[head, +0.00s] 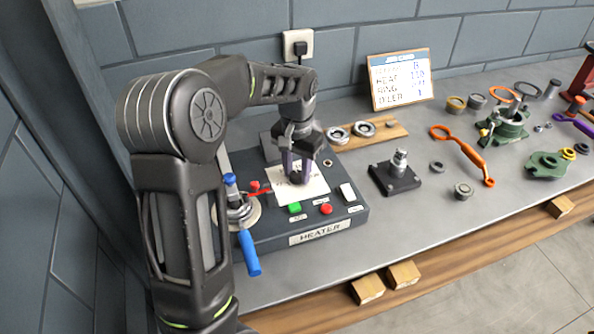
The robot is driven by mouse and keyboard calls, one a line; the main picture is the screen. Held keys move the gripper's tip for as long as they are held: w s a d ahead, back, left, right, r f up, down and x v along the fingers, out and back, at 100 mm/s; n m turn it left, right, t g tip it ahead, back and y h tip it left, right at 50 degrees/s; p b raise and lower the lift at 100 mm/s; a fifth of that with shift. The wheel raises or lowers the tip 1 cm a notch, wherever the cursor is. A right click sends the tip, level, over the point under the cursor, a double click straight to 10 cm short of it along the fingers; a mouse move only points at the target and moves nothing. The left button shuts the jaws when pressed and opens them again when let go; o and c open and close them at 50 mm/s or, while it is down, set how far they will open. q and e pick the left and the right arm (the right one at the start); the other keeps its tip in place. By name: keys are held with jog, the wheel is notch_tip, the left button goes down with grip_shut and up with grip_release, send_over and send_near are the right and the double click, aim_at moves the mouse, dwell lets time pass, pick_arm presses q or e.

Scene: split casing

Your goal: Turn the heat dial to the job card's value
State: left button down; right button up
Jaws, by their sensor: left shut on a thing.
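The grey heater box (318,239), labelled HEATER, stands on the bench left of centre. A white dial plate (313,182) lies on its top. My left gripper (296,178) points down over this plate, its fingers shut on the heat dial, which they and the wrist mostly hide. I cannot read the dial's setting. The job card (400,79) leans at the wall behind the bench. It has a HEAT line, whose number is too small to read surely. My right gripper is not in view.
A blue-handled tool (249,252) is at the heater's left. A black block with a post (396,176) stands right. Rings and tools lie further right.

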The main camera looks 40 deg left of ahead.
aim_at(297, 174)
pick_arm(q)
jog(key=m, duration=0.4)
jog(key=shift+m, duration=0.4)
jog(key=c, duration=1)
grip_release()
jog(key=shift+o, duration=0.2)
notch_tip(297, 174, up, 8)
jog(key=shift+f+b, duration=0.1)
jog(key=shift+b, duration=0.4)
